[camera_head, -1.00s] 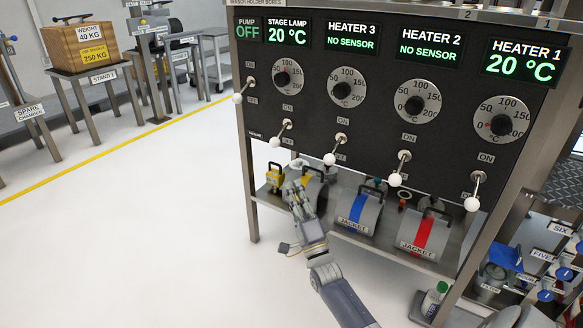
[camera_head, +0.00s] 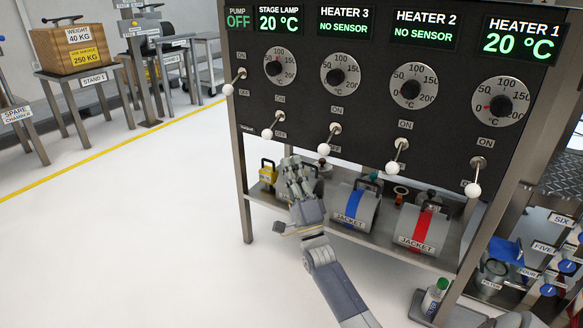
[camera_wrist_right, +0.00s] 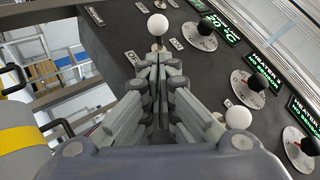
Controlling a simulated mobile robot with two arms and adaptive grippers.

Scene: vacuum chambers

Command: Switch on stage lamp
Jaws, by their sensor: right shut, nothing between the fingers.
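The stage lamp switch (camera_head: 267,133) is a lever with a white ball on the black panel, under the stage lamp dial (camera_head: 280,68) and the green 20 °C display (camera_head: 280,19). Its ball hangs down, away from the ON label above. My right gripper (camera_head: 290,163) is shut and empty, just below and right of that ball. In the right wrist view the shut fingers (camera_wrist_right: 160,62) point at a white-balled lever, apparently the stage lamp switch (camera_wrist_right: 157,24). Contact cannot be told. My left gripper is not in view.
The heater 3 switch (camera_head: 324,149) is close on the right; its ball also shows beside the fingers in the wrist view (camera_wrist_right: 238,118). The pump switch (camera_head: 228,89) is on the left. Jackets (camera_head: 352,206) sit on the shelf below. Floor at left is clear.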

